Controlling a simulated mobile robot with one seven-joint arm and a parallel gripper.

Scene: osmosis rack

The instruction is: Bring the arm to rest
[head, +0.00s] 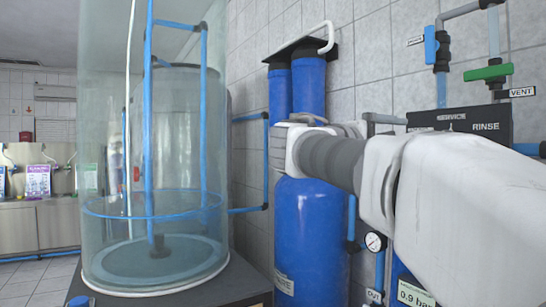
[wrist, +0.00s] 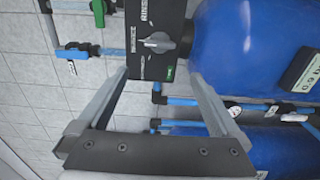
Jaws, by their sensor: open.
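My arm reaches in from the right side of the head view, its white and grey links crossing in front of the blue tanks. Its far end is at mid-height, and no fingers can be made out there. In the wrist view my gripper (wrist: 157,76) is open, its two grey fingers spread with nothing between them. Beyond the fingertips is a black control box (wrist: 145,68) with a grey knob (wrist: 158,42). I cannot tell exactly how far the fingertips are from it. The box, marked SERVICE and RINSE, also shows in the head view (head: 475,122), partly behind my arm.
A tall blue tank (head: 311,235) and slimmer blue filters (head: 309,85) stand by the tiled wall. A clear cylinder (head: 105,130) stands left of them. Blue pipes, a green-handled valve (head: 488,72) and a gauge (head: 375,241) are near my arm. Open floor shows at far left.

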